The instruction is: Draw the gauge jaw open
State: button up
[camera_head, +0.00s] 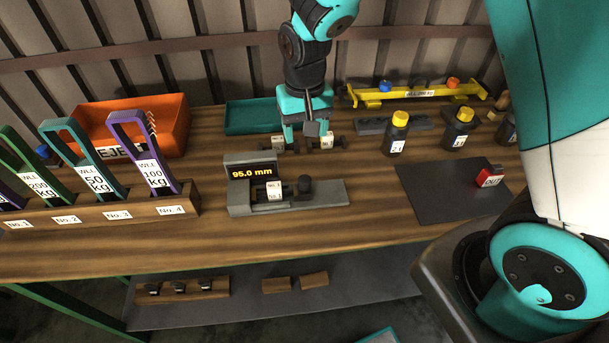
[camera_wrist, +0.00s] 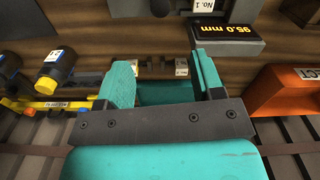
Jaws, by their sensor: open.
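The grey gauge (camera_head: 325,193) stands on the wooden bench, its display (camera_head: 252,173) reading 95.0 mm. A white block with a label (camera_head: 274,190) is on the gauge, beside a dark knob (camera_head: 305,185) that appears to belong to the jaw. My gripper (camera_head: 307,141) points down behind the gauge, apart from it, with teal fingers spread. In the wrist view my gripper (camera_wrist: 163,82) is open with nothing gripped. The gauge display (camera_wrist: 226,29) shows upside down at the top right there, and the knob is partly cut off by the top edge.
Small labelled pieces (camera_head: 327,142) lie near my fingertips. A teal tray (camera_head: 244,117) and an orange bin (camera_head: 172,124) stand behind to the left. Labelled shackle-like links (camera_head: 160,172) stand in a wooden rack at left. Bottles (camera_head: 396,137) and a dark mat (camera_head: 437,204) are at right.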

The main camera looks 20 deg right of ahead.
aim_at(305, 178)
notch_tip(305, 178, down, 16)
jog(key=p, duration=0.3)
jog(key=shift+f, duration=0.1)
